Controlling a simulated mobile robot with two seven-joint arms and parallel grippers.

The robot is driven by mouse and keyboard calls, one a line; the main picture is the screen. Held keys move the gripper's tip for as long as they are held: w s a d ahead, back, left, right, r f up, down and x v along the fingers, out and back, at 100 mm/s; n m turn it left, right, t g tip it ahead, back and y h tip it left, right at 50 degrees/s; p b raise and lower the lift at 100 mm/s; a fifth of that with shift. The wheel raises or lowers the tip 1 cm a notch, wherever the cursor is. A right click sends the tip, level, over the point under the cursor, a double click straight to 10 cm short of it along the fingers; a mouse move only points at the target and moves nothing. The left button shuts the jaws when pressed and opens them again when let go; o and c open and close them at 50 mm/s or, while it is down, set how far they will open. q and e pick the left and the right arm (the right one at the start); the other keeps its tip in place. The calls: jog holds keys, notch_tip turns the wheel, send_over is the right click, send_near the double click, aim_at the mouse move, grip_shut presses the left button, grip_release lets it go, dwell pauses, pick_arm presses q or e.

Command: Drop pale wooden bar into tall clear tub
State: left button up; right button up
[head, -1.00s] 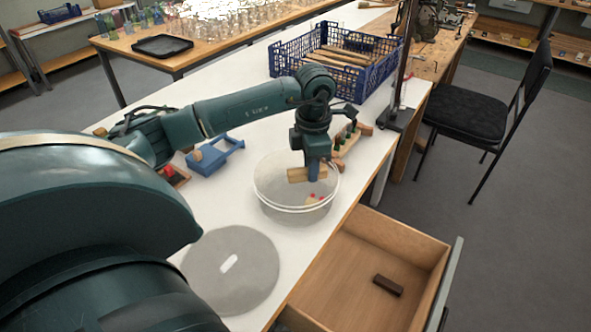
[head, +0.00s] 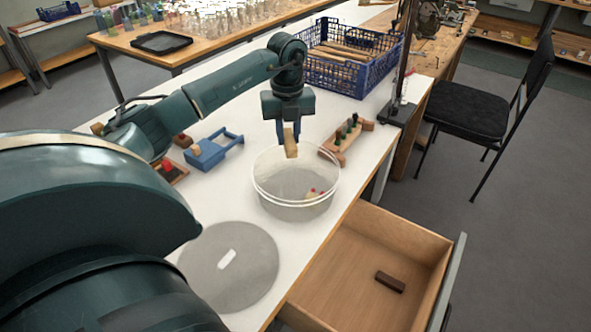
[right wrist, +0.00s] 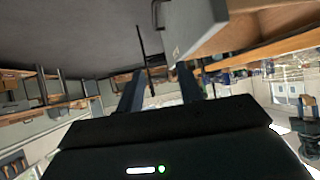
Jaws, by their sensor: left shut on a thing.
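The pale wooden bar (head: 291,146) hangs about upright from my left gripper (head: 288,132), which is shut on it. Its lower end overlaps the back part of the tall clear tub (head: 268,192) in the head view and seems to be over the opening; exact height is hard to tell. The tub stands open on the white bench, with a small pale piece with red spots (head: 314,194) inside. My right gripper (right wrist: 158,80) shows only in the right wrist view, its fingers apart and nothing visible between them.
A grey round disc (head: 245,285) lies in front of the tub. A blue frame (head: 208,155) stands left, a wooden rack with dark pegs (head: 345,140) right, a blue crate (head: 345,77) behind. An open drawer (head: 345,290) holds a dark bar (head: 390,282).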

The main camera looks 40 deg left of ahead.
pick_arm(q)
jog(key=shift+f+b, duration=0.85)
jog(key=shift+f, duration=0.5)
jog(key=o, duration=1)
jog(key=shift+o, duration=0.2)
jog(key=shift+r, duration=0.1)
notch_tip(320, 180, up, 13)
jog(key=p, duration=0.1)
